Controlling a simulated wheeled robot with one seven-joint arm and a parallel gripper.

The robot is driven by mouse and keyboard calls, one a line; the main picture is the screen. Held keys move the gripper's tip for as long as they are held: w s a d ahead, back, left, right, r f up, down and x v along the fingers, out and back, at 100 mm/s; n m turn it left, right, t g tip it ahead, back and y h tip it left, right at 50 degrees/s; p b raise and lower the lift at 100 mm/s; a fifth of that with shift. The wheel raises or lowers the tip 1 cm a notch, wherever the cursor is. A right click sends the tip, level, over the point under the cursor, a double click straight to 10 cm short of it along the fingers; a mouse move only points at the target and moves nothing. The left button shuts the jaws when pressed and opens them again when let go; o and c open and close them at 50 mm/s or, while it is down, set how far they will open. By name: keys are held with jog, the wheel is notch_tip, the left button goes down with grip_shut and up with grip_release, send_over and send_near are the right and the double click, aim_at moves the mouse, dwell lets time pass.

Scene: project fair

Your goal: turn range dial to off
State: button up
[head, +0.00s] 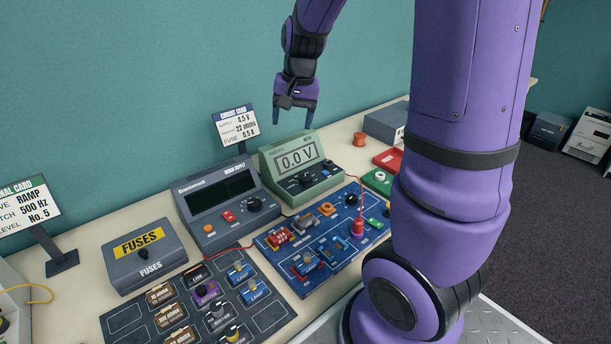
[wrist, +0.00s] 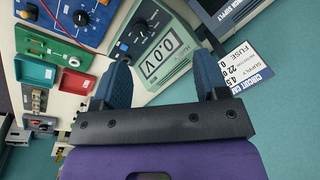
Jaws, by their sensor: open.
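The green meter (head: 268,170) stands on the bench and its display reads 0.0 V. Its black range dial (head: 305,179) is on the front face below the display; the pointer's setting is too small to tell. In the wrist view the meter (wrist: 181,73) lies between and beyond my fingers, with the dial (wrist: 143,27) further up. My gripper (head: 293,117) is above the meter in the head view, open and empty, fingers pointing down, apart from the dial. It also shows in the wrist view (wrist: 165,74).
The grey bench supply (head: 222,199) stands left of the meter, with the circuit card (head: 234,128) behind. A blue circuit board (head: 293,272) with a red lead lies in front. Red (head: 388,159) and green (head: 377,181) trays and a grey box (head: 386,122) are to the right.

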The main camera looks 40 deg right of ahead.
aim_at(305, 177)
jog(key=w+d+f+m+g, duration=0.1)
jog(key=w+d+f+m, duration=0.1)
jog(key=w+d+f, duration=0.3)
jog(key=d+f+m+g, duration=0.1)
jog(key=d+f+m, duration=0.15)
jog(key=f, duration=0.55)
jog(key=shift+n+h, duration=0.35)
jog(key=shift+h, duration=0.05)
jog(key=f, duration=1)
jog(key=shift+d+f, duration=0.1)
jog(key=shift+d, duration=0.1)
jog(key=c, duration=0.9)
jog(key=shift+n, duration=0.4)
jog(key=n, duration=0.2)
jog(key=shift+n, duration=2.1)
